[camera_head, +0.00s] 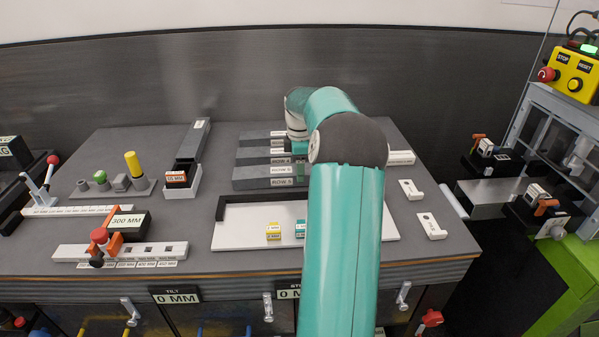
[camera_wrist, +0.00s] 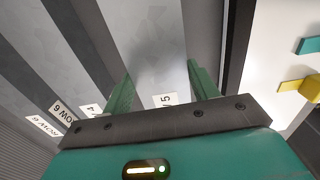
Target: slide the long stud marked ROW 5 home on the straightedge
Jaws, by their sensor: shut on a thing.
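In the wrist view a light grey long stud (camera_wrist: 160,50) lies between my gripper's (camera_wrist: 160,78) two green fingers, one along each side. Its white label ends in 5; the rest of the label is hidden by my gripper's body. In the head view a row of long grey studs (camera_head: 258,172) with white end labels lies side by side on the bench. My gripper (camera_head: 301,168) is at their right end, mostly hidden behind my arm. I cannot tell for certain which part is the straightedge.
A white board (camera_head: 245,236) with a black raised edge lies in front of the studs, with a yellow block (camera_head: 273,231) and a teal block (camera_head: 300,229) on it. White hooked pieces (camera_head: 431,226) lie at right. A 300 MM block (camera_head: 128,222) stands at left.

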